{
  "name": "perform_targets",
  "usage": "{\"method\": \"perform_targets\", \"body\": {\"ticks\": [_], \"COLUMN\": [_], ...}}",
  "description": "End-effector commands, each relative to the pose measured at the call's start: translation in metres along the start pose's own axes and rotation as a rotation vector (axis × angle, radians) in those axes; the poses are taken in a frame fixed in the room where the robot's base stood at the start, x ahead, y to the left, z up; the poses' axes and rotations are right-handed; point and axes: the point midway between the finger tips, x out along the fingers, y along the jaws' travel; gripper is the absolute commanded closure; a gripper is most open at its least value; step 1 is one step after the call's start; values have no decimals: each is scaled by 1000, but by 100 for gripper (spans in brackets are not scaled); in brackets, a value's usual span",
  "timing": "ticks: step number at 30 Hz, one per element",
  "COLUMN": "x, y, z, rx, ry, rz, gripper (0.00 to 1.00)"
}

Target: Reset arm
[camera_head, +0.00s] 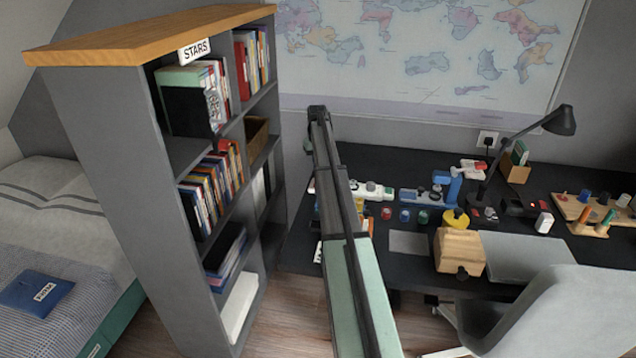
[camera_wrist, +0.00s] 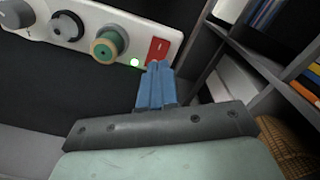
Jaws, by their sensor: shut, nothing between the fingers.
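My gripper (camera_wrist: 156,84) shows in the wrist view as two blue fingers pressed together at the lower middle, with nothing between them. Past the fingertips is a white panel (camera_wrist: 88,35) with dark knobs, a green and tan knob (camera_wrist: 108,45), a small lit green light and a red switch (camera_wrist: 158,50). I cannot tell whether the fingertips touch the panel. In the head view my arm (camera_head: 345,220) reaches from the bottom middle toward the desk, and it hides the gripper's fingers.
A grey bookshelf (camera_head: 110,150) with books stands left of my arm. The black desk (camera_head: 390,255) holds a blue device (camera_head: 440,190), a wooden block (camera_head: 460,250), a black lamp (camera_head: 560,122) and a wooden rack (camera_head: 595,212). A grey chair (camera_head: 550,315) stands at the front right.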

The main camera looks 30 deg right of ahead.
Motion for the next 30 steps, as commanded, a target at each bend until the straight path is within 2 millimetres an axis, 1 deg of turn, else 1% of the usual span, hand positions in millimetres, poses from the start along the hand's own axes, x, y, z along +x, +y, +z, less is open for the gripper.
{"method": "perform_targets", "body": {"ticks": [3, 17, 20, 23, 26, 27, 29, 30], "x": [-3, -2, 4, 24, 55, 70, 93, 108], "y": [0, 0, -9, -34, -73, -92, -120, -138], "z": [0, 0, 2, 8, 20, 27, 38, 46], "rx": [0, 0, -4, -13, -29, -35, -44, -49], "ry": [0, 0, -2, -6, -15, -19, -27, -33], "rz": [0, 0, -5, -19, -40, -51, -65, -75], "gripper": [100, 100, 100, 100, 100, 100, 100, 100]}}
